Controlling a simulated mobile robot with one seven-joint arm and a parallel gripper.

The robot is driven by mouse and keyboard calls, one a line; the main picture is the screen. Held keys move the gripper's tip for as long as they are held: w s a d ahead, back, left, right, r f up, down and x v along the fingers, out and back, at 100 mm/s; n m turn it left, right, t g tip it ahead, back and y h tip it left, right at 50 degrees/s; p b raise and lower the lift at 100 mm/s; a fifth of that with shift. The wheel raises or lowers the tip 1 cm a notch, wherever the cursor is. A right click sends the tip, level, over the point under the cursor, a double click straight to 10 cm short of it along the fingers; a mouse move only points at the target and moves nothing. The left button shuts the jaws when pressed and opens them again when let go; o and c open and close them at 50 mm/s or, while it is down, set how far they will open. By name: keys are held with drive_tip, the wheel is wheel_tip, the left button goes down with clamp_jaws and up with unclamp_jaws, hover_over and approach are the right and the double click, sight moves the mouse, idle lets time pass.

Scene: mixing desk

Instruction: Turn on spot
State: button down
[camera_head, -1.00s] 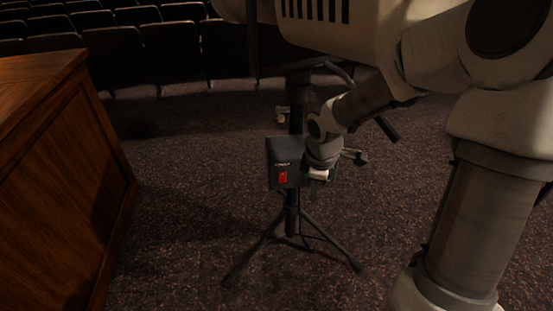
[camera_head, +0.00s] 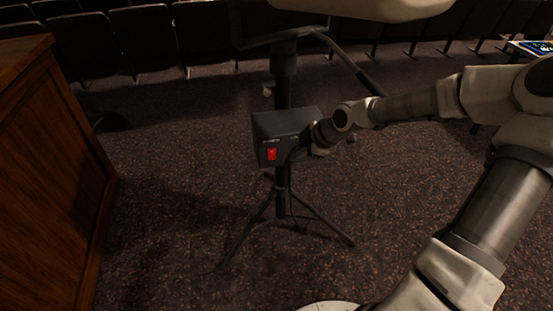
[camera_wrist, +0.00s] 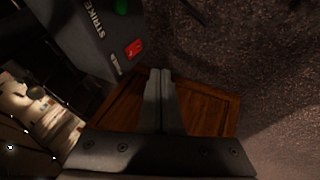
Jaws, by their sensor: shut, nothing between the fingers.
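The spot's black control box (camera_head: 275,125) is mounted on a tripod stand (camera_head: 282,88). A red switch (camera_head: 271,154) shows on its front in the head view. In the head view my wrist is at the box's right front edge; the fingers are hard to make out. I cannot tell whether they touch the box.
Tripod legs (camera_head: 245,233) spread on the carpet. A wooden desk (camera_head: 50,190) is at left. Rows of seats (camera_head: 145,35) stand behind. Carpet around the stand is clear.

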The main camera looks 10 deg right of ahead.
sight(272, 154)
drive_tip(key=shift+f, duration=0.1)
drive_tip(key=w+a+f+b, duration=0.1)
drive_tip(key=w+f, duration=0.1)
drive_tip(key=w+a+f+b, duration=0.1)
drive_tip(key=w+f+b, duration=0.1)
drive_tip(key=w+f, duration=0.1)
drive_tip(key=w+a+f+b, duration=0.1)
drive_tip(key=w+f+b, duration=0.1)
drive_tip(key=w+f, duration=0.1)
drive_tip(key=shift+w+a+f, duration=0.15)
drive_tip(key=shift+a+f, duration=0.1)
drive_tip(key=shift+a, duration=0.1)
drive_tip(key=shift+w+r, duration=0.1)
drive_tip(key=shift+w, duration=0.1)
drive_tip(key=shift+w+f, duration=0.1)
drive_tip(key=shift+f, duration=0.1)
drive_tip(key=shift+r, duration=0.1)
